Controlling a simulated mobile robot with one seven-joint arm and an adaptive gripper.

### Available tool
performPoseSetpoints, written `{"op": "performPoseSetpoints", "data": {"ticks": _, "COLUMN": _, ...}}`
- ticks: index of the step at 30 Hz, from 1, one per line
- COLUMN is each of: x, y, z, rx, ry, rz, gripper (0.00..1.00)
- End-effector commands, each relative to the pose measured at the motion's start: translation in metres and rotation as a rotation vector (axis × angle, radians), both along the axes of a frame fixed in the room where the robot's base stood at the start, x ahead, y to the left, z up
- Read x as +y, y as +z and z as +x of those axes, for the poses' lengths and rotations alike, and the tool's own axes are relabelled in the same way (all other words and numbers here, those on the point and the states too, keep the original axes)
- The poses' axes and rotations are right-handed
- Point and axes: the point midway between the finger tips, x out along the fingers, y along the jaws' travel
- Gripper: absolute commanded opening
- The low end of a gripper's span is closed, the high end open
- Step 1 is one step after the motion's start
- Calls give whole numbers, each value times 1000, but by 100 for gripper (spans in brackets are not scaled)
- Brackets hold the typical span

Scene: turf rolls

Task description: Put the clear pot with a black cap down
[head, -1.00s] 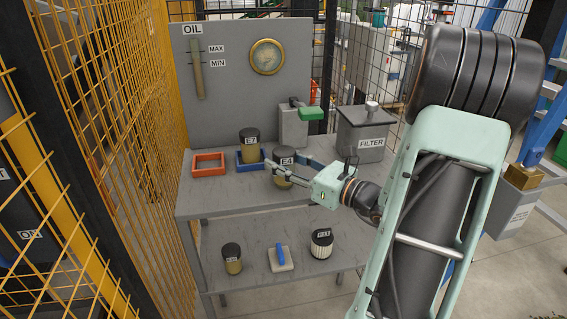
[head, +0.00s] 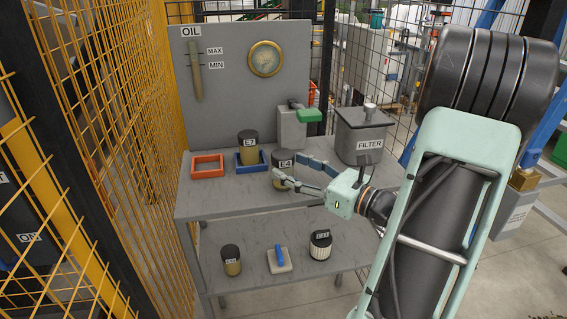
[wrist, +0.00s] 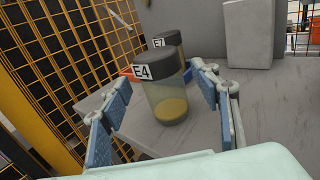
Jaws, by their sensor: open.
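The clear pot with a black cap, labelled E4 (head: 284,172), stands upright on the upper shelf of the grey bench (head: 225,198). It holds yellowish contents at its bottom, as the wrist view of the pot (wrist: 167,100) shows. My gripper (head: 292,172) is open, with one finger on each side of the pot. In the wrist view the blue finger pads (wrist: 158,108) stand apart from it, with gaps on both sides. A similar pot labelled E7 (head: 248,152) stands behind it, in the blue tray (head: 240,168).
An orange tray (head: 208,174) lies to the left. The grey FILTER box (head: 362,140) stands at the back right. The lower shelf holds a pot (head: 231,262), a blue-handled pad (head: 280,265) and a white ribbed filter (head: 320,246). Yellow mesh fencing (head: 110,110) runs along the left.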

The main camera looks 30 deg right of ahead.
Motion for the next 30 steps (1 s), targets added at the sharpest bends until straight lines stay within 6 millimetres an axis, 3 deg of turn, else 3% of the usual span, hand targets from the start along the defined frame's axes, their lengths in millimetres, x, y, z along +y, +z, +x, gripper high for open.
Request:
{"op": "performPoseSetpoints", "data": {"ticks": 6, "x": -20, "y": 1, "z": -44, "rx": 1, "ry": -6, "rz": 0, "gripper": 57}}
{"op": "performPoseSetpoints", "data": {"ticks": 12, "x": -30, "y": 0, "z": -70, "rx": 0, "ry": -3, "rz": 0, "gripper": 57}}
{"op": "performPoseSetpoints", "data": {"ticks": 30, "x": -32, "y": 0, "z": -76, "rx": 0, "ry": -1, "rz": 0, "gripper": 57}}
